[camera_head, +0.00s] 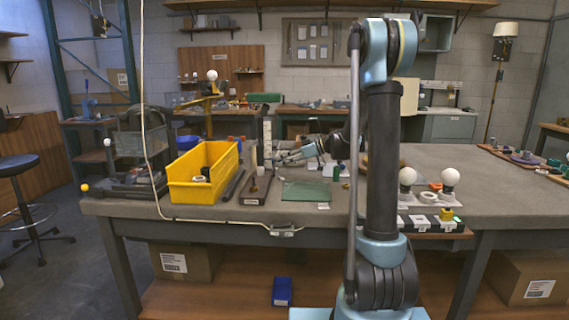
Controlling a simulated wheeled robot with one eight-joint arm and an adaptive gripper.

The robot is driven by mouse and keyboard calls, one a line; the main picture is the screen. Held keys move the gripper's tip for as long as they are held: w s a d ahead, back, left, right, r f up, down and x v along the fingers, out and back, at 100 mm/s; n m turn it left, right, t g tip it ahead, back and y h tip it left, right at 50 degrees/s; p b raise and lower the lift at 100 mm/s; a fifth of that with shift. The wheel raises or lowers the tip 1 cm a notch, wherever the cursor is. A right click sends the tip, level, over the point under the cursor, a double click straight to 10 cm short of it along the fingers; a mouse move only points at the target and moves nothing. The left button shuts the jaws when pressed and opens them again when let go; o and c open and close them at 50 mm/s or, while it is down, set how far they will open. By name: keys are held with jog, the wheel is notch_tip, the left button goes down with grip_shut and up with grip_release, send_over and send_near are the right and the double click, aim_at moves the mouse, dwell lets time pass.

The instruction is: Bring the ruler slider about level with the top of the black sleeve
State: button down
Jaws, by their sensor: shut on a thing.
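A pale upright ruler (267,140) stands on the workbench, right of the yellow bin. A dark upright piece (260,171) stands close beside it above a dark base plate (256,190); it may be the black sleeve, but its top is hard to make out. My gripper (279,157) reaches in from the right, roughly level, with its tips beside the ruler. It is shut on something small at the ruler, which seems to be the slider. The slider itself is too small and covered to make out, so its height against the sleeve cannot be told.
A yellow bin (204,172) stands just left of the ruler. A green mat (306,192) lies to the right in front. Two white bulbs (449,178) stand right of my arm. A white cord (210,221) runs along the bench's front edge. The right part of the bench has free room.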

notch_tip(320, 180, up, 8)
dwell(0.4)
jog(key=shift+w+f, duration=0.1)
jog(key=c, duration=1.4)
grip_release()
jog(key=v, duration=1.2)
jog(key=shift+w+f, duration=0.1)
